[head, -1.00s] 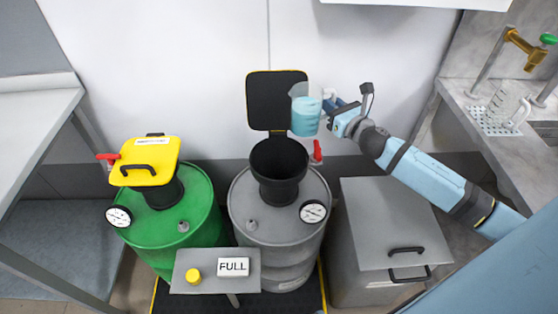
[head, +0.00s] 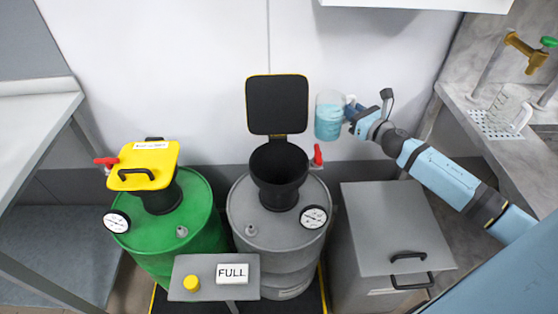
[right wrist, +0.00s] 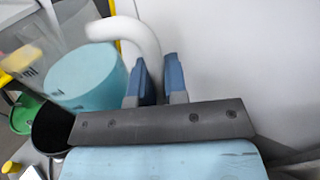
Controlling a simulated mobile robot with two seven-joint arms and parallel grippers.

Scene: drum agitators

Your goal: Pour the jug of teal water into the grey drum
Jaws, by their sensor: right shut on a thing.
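The clear jug (head: 329,116) holds teal water and hangs in the air, about upright, to the right of the grey drum's funnel. My right gripper (head: 351,111) is shut on its white handle. The right wrist view shows the handle (right wrist: 135,36) at the fingers (right wrist: 156,80) and the teal water (right wrist: 85,77). The grey drum (head: 270,232) has a black funnel (head: 279,177) with its lid (head: 278,104) standing open behind it. I cannot see the drum's inside level. My left gripper is not in view.
The green drum (head: 165,230) with a shut yellow lid (head: 146,163) stands left. A small stand (head: 200,265) carries a FULL sign (head: 232,273) and a yellow button. A grey bin (head: 385,225) stands right. A second clear jug (head: 507,108) sits by the sink.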

